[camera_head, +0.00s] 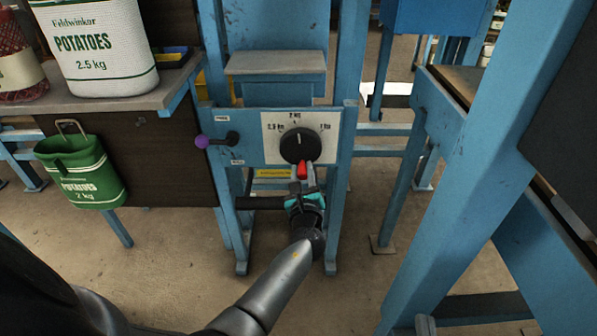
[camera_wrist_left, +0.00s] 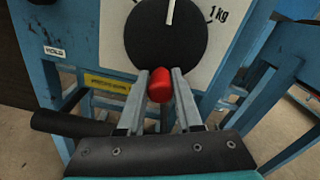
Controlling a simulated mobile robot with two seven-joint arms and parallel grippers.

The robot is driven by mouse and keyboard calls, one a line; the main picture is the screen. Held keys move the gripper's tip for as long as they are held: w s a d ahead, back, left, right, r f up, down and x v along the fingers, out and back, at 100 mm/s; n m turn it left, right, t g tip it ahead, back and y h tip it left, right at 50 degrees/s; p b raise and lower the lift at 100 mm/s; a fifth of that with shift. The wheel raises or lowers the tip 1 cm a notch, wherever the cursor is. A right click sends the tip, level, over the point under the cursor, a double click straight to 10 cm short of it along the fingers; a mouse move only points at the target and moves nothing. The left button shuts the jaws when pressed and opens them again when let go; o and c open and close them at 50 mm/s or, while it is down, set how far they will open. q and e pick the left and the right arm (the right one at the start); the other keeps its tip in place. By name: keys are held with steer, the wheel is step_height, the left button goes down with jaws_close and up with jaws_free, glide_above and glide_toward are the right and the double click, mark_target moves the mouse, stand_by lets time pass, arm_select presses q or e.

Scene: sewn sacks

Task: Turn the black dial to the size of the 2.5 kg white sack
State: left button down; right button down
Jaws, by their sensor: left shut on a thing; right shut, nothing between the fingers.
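The black dial (camera_head: 299,146) sits on a white plate on the blue frame, marked 2.5 kg at left, 2 kg at top and 1 kg at right. Its white pointer line points up, at about the 2 kg mark. In the left wrist view the dial (camera_wrist_left: 165,38) is partly cut off by the top edge. My left gripper (camera_head: 303,172) is at the dial's lower edge, shut on a red knob (camera_wrist_left: 159,85). Whether the knob joins the dial is hidden. The white 2.5 kg potato sack (camera_head: 95,45) stands on the bench at left. My right gripper is not in view.
A purple-tipped lever (camera_head: 202,142) sticks out left of the dial plate. A green 2 kg sack (camera_head: 82,172) hangs below the bench edge. A red mesh sack (camera_head: 18,65) stands at far left. Blue posts rise at right.

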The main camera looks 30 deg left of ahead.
mark_target(312, 157)
arm_select(q)
steer(key=shift+w+d+r+n, duration=0.25)
steer(key=shift+d+n, duration=0.1)
steer(key=shift+n, duration=1.2)
steer(key=shift+w+d+r+n, duration=0.25)
steer(key=shift+d+n, duration=0.15)
steer(key=shift+n, duration=1.1)
steer(key=shift+w+d+r+n, duration=0.25)
steer(key=shift+d+n, duration=0.1)
steer(key=shift+n, duration=1.2)
steer(key=c, duration=0.6)
jaws_free()
steer(key=shift+s, duration=0.1)
